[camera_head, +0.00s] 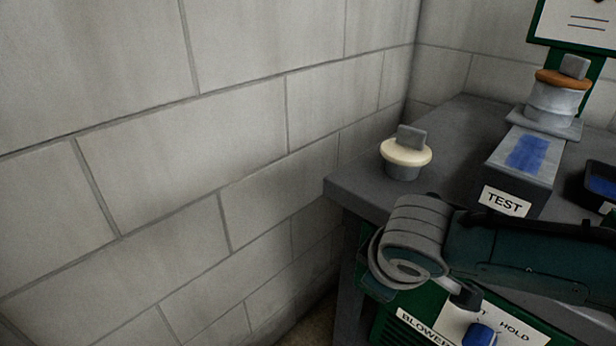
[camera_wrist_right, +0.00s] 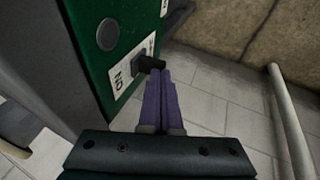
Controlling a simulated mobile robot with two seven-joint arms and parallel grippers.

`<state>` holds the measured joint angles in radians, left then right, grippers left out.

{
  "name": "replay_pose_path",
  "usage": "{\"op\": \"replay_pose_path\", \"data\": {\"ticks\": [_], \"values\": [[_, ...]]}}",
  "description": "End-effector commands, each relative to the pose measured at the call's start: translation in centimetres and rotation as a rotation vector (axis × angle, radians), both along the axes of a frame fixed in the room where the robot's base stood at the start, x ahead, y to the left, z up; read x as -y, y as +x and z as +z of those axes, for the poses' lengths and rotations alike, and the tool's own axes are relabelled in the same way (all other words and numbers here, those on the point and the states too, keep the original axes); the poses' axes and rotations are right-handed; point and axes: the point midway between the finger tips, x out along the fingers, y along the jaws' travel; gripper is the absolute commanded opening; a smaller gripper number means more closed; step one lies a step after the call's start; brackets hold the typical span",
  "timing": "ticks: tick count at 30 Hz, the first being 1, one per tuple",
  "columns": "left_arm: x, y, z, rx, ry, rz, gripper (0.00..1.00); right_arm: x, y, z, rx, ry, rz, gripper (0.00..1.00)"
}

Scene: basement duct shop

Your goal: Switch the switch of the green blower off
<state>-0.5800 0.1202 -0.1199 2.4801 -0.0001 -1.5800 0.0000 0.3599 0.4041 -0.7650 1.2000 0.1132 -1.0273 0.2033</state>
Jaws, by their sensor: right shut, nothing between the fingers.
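The green blower (camera_head: 428,308) shows at the bottom of the head view, partly cut off, with a "BLOWER" label. A blue knob (camera_head: 480,335) sits on its white plate, which reads "HOLD" on the right. In the right wrist view a green panel (camera_wrist_right: 85,70) carries a white label (camera_wrist_right: 122,78) and a black switch (camera_wrist_right: 150,63). My right gripper (camera_wrist_right: 163,74) is shut and empty, its purple fingertips right by the black switch; I cannot tell whether they touch. The label's lettering is too small to read surely. My left gripper is not in view.
A grey bench (camera_head: 455,133) holds a cream-topped grey piece (camera_head: 404,172), a "TEST" block (camera_head: 520,165), an orange-rimmed cylinder (camera_head: 552,102) and a dark tray (camera_head: 590,181). A block wall (camera_head: 200,150) stands left. A pale pipe (camera_wrist_right: 290,125) runs right of my fingers over tiled floor.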

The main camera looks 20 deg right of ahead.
Motion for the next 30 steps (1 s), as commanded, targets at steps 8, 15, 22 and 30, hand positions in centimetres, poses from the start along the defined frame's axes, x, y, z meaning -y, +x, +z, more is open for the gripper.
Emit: {"op": "replay_pose_path", "data": {"ticks": [8, 15, 22, 30], "values": [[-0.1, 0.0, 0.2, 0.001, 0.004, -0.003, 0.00, -0.3, -0.1, -0.6, 0.000, 0.001, 0.001, 0.00], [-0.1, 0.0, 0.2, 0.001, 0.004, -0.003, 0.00, -0.2, -0.1, -0.5, 0.000, 0.001, 0.000, 0.00], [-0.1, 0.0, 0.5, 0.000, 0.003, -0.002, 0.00, 0.5, 0.2, -0.2, 0.000, -0.001, -0.001, 0.00], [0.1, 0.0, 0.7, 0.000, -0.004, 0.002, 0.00, 1.1, 0.5, 0.0, -0.001, 0.000, 0.001, 0.00]]}}
